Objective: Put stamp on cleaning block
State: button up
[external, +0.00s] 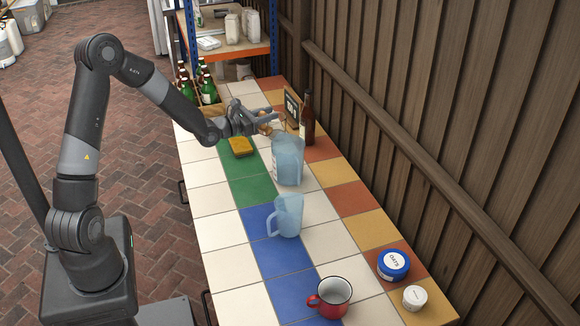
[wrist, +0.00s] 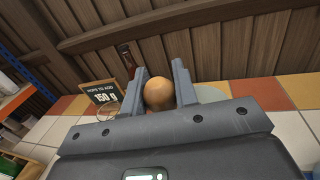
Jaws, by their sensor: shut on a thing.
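My gripper (external: 268,121) is shut on the stamp, above the far half of the tiled counter. In the wrist view the stamp's round wooden knob (wrist: 158,95) sits between the two fingers (wrist: 159,80). The stamp's lower part is hidden there. In the external view a small tan part of the stamp (external: 266,129) shows under the fingers. The cleaning block (external: 241,147), yellow-brown like a sponge, lies flat on the green tiles, nearer the camera and left of my gripper. The stamp is apart from it.
A large clear blue jug (external: 288,162) stands close to the cleaning block's right, with a smaller blue jug (external: 287,215) nearer. A brown bottle (external: 307,120) and a small chalkboard sign (external: 292,108) stand behind the gripper. A crate of green bottles (external: 207,92) is at the far left.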

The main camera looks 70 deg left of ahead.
jog(key=s+a+n+y, duration=0.1)
jog(key=s+a+y, duration=0.15)
jog(key=a, duration=0.65)
send_over(244, 142)
jog(key=shift+f, duration=8.05)
jog(key=shift+f, duration=0.15)
jog(key=o, duration=1)
jog(key=shift+c, duration=0.2)
